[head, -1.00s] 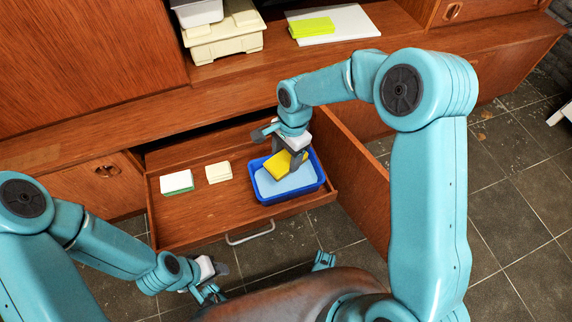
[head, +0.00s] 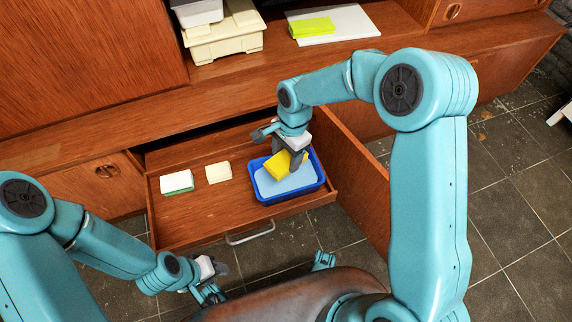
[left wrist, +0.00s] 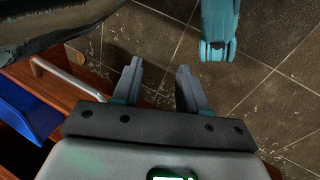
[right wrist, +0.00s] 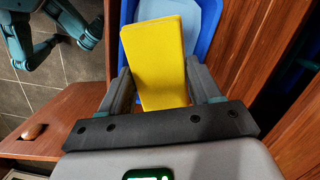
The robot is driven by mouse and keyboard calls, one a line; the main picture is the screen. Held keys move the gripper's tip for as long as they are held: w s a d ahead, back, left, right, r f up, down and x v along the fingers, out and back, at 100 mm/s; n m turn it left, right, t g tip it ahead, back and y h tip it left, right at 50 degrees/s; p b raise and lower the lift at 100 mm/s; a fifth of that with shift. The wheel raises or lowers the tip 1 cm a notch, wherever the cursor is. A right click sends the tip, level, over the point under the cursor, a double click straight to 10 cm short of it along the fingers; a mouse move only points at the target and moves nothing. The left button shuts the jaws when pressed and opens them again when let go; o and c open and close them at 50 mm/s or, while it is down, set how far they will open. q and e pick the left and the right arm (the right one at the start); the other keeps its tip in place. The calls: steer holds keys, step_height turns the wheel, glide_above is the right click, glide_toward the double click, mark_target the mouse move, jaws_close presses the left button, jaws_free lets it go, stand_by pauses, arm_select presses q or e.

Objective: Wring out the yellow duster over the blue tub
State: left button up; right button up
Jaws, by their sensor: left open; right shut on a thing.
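The yellow duster (head: 279,164) is a folded block held over the blue tub (head: 318,181), which stands at the right end of the open drawer and has a pale blue inside. My right gripper (head: 292,160) is shut on the duster. In the right wrist view the duster (right wrist: 158,62) sits between the fingers, with the tub (right wrist: 207,30) beyond it. My left gripper (head: 218,278) is open and empty, low in front of the drawer. In the left wrist view its fingers (left wrist: 160,85) stand apart above the floor, and the tub's edge (left wrist: 25,115) shows at the left.
In the open drawer (head: 213,222) lie a green-and-white sponge (head: 177,182) and a cream block (head: 218,172). Above, a cream box (head: 222,40) and a white board (head: 350,22) with a yellow-green cloth (head: 312,27) rest on the shelf. The drawer's left half has bare room.

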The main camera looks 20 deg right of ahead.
steer(key=shift+r+p, duration=2.65)
steer(key=shift+r, duration=0.95)
steer(key=w+d+r+n, duration=0.1)
steer(key=w+r+n, duration=0.15)
steer(key=r, duration=0.45)
step_height(320, 180, up, 21)
steer(key=n+g+h+p, duration=0.15)
steer(key=n+p, duration=0.95)
steer(key=p, duration=1.1)
glide_above(286, 157)
steer(key=s+d, duration=0.3)
steer(key=d, duration=0.2)
steer(key=shift+w+d+r, duration=0.1)
steer(key=shift+w+r, duration=0.05)
steer(key=shift+w, duration=0.05)
steer(key=shift+w, duration=0.1)
